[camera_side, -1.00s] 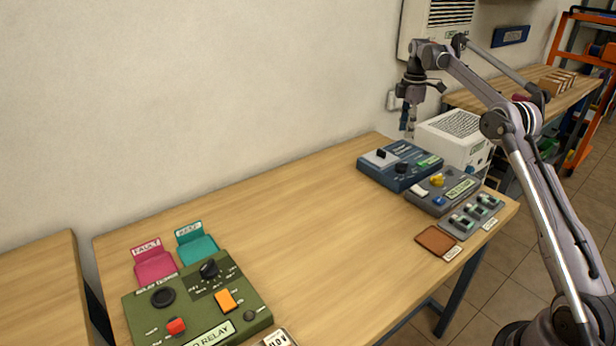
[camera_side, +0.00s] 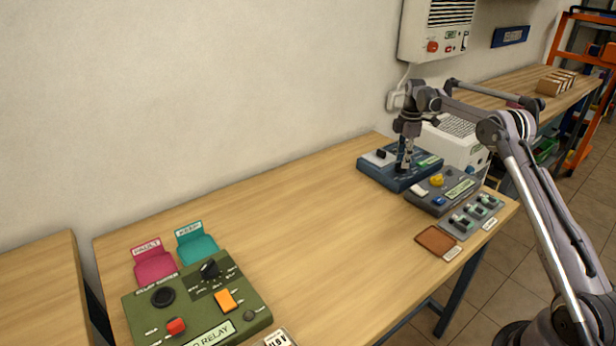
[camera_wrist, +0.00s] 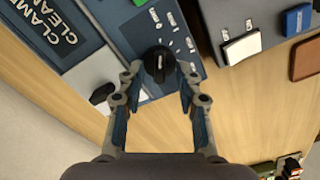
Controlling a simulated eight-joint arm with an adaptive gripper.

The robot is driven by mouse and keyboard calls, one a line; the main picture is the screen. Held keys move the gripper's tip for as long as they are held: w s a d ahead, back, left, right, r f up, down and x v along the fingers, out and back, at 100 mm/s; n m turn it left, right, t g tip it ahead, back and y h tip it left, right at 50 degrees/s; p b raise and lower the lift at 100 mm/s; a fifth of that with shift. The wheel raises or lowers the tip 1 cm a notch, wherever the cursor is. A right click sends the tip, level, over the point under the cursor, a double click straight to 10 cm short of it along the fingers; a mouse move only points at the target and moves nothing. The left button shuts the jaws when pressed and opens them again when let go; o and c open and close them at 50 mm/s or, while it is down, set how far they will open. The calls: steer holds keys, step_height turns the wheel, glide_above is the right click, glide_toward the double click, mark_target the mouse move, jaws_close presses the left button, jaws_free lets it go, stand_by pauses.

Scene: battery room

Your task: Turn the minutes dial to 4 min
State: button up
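A round black dial (camera_wrist: 158,63) with a ridge across it sits on the blue box (camera_wrist: 122,22), with small white markings beside it that I cannot read. In the side view the blue box (camera_side: 372,178) stands at the far end of the table, and my gripper hides the dial. My gripper (camera_side: 402,170) points down over the box. In the wrist view its two fingers (camera_wrist: 160,72) are apart, one on each side of the dial. I see small gaps but cannot be sure whether either tip touches it.
A black lever (camera_wrist: 102,94) is close to the left finger. A grey box (camera_side: 440,192) with yellow and blue knobs and a switch panel (camera_side: 470,218) stand to the right. A green relay box (camera_side: 200,300) with its own black knob is at the near end. The table's middle is clear.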

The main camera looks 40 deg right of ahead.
steer(key=shift+f, duration=0.45)
jaws_close()
